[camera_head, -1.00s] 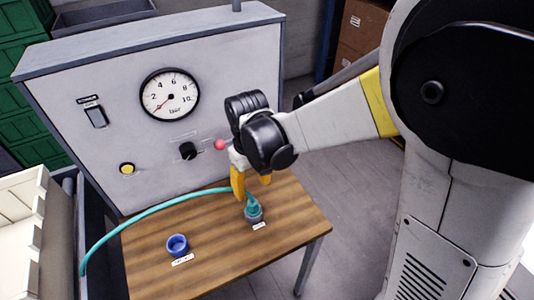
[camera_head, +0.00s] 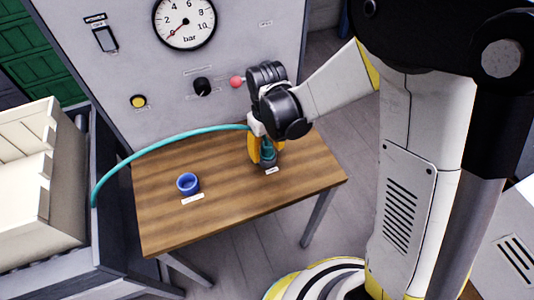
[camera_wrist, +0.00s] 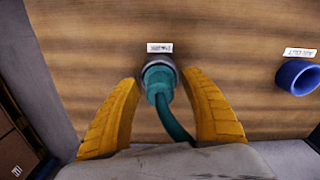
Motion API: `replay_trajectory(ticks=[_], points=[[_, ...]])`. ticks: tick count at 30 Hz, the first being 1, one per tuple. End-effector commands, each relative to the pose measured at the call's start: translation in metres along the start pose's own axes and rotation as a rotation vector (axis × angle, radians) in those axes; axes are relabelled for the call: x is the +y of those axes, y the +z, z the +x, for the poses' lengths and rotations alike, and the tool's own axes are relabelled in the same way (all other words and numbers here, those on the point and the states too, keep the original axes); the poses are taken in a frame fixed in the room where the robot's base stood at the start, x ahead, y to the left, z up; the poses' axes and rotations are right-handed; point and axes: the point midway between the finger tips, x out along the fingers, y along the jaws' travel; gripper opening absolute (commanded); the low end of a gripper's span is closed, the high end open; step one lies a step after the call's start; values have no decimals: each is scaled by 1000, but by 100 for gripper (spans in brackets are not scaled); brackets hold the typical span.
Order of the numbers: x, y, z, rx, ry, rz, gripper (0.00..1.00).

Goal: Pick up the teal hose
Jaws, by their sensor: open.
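The teal hose (camera_head: 170,142) arcs from the left side of the bench to its end fitting, which stands in a grey holder (camera_head: 268,162) at the table's right part. In the wrist view the teal fitting (camera_wrist: 160,82) sits in the round grey holder (camera_wrist: 158,61), with the hose running down from it. My gripper (camera_head: 266,158) points down over the fitting. Its yellow fingers (camera_wrist: 160,90) are open, one on each side of the fitting and hose, with gaps visible on both sides.
Behind is a grey panel with a gauge (camera_head: 184,22), black knob (camera_head: 202,87) and red ball (camera_head: 236,82). A cream crate (camera_head: 40,185) stands at left.

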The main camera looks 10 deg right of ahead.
Motion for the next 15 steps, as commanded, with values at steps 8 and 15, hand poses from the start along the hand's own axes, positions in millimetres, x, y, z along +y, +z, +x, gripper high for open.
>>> replay_trajectory(ticks=[8, 15], points=[[0, 0, -1, 0, 0, 0, 0], [0, 0, -1, 0, 0, 0, 0]])
